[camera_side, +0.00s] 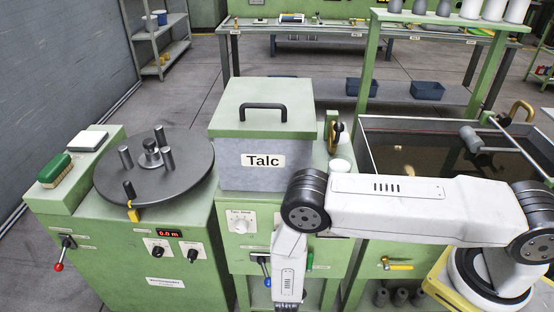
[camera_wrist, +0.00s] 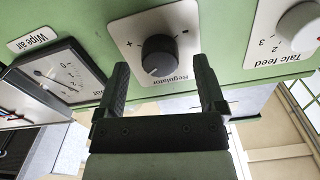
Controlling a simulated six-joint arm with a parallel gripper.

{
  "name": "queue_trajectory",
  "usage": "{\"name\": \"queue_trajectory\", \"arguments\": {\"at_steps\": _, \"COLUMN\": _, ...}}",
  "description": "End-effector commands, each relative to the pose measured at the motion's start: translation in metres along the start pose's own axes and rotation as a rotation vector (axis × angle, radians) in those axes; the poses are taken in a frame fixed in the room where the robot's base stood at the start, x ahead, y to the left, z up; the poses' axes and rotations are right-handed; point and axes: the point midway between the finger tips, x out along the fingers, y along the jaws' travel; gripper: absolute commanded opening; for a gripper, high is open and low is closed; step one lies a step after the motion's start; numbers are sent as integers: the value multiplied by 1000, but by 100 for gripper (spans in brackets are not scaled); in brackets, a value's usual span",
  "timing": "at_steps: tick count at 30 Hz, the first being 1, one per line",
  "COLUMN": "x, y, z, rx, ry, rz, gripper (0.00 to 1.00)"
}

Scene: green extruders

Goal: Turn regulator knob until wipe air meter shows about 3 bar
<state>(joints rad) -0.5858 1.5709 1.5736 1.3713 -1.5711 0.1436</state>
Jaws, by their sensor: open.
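The regulator knob (camera_wrist: 160,56) is a round black knob with a pale pointer mark, on a white plate marked plus and minus. The wrist view shows it upside down. My gripper (camera_wrist: 161,70) is open, with one black finger on each side below the knob in the picture. The knob appears between the fingertips' lines; I cannot tell whether they touch it. In the side view my arm hides the knob, meter and gripper.
The white talc feed knob (camera_wrist: 299,23) is right of the regulator; it also shows in the side view (camera_side: 240,222). The talc box (camera_side: 262,145) stands above the panel. A water trough (camera_side: 420,150) is at right, and a round turntable (camera_side: 185,185) at left.

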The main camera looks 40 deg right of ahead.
Motion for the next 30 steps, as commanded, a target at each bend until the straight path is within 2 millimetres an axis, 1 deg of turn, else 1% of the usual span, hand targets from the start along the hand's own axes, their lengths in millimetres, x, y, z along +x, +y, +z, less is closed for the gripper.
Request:
{"name": "queue_trajectory", "arguments": {"at_steps": 9, "x": -36, "y": 0, "z": 0, "rx": 0, "ry": 0, "rz": -4, "gripper": 89}}
{"name": "queue_trajectory", "arguments": {"at_steps": 15, "x": -56, "y": 0, "z": 0, "rx": 0, "ry": 0, "rz": -2, "gripper": 89}}
{"name": "queue_trajectory", "arguments": {"at_steps": 21, "x": -65, "y": 0, "z": 0, "rx": 0, "ry": 0, "rz": 0, "gripper": 89}}
{"name": "queue_trajectory", "arguments": {"at_steps": 30, "x": -66, "y": 0, "z": 0, "rx": 0, "ry": 0, "rz": 0, "gripper": 89}}
